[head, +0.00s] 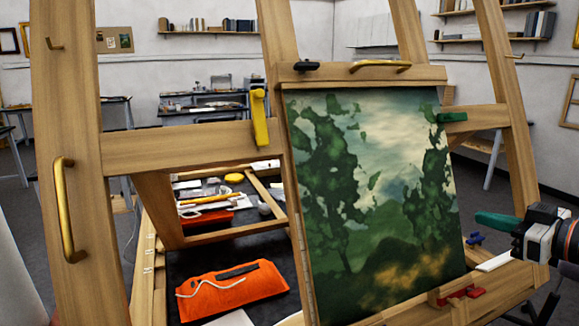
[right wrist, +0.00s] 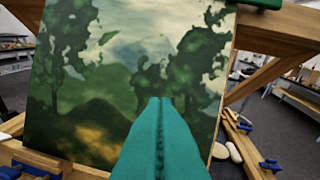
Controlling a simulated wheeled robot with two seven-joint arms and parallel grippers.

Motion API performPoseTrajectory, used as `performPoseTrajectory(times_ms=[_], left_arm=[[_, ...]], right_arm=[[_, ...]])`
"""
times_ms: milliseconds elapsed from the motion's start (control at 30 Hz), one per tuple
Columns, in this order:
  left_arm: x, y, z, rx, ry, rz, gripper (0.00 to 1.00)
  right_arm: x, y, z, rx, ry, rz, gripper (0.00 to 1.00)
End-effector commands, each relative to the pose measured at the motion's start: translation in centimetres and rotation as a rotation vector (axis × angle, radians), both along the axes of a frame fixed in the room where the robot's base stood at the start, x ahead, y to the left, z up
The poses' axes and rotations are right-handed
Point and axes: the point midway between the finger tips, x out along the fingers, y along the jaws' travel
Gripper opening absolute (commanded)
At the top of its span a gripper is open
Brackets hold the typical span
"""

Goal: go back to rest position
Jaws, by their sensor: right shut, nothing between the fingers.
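My right gripper (head: 478,217) comes in from the right edge in the head view. Its teal fingers are shut with nothing between them, and they point left at the lower right side of the painting. In the right wrist view the shut fingers (right wrist: 161,100) stand in front of the canvas (right wrist: 95,110); whether they touch it I cannot tell. My left gripper is not in the head view.
A wooden easel (head: 180,147) holds the landscape painting (head: 375,190). A yellow clamp (head: 260,117), a green clamp (head: 452,118) and a red clamp (head: 460,293) sit on it. An orange pouch (head: 232,288) lies on the dark surface behind. Workbenches stand further back.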

Motion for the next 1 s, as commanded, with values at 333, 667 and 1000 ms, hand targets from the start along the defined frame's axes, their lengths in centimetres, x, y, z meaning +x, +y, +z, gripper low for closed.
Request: performPoseTrajectory(times_ms=[333, 667, 1000], left_arm=[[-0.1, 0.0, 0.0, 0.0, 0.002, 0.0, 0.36], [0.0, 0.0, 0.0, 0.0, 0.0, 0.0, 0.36], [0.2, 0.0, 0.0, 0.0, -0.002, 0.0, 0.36]], right_arm=[[-6.2, 8.7, -23.9, -0.149, 0.446, -0.034, 0.0], [-18.2, 13.8, -35.4, -0.236, 0.771, -0.18, 0.0], [-27.5, 15.6, -38.1, -0.258, 0.988, -0.364, 0.0]])
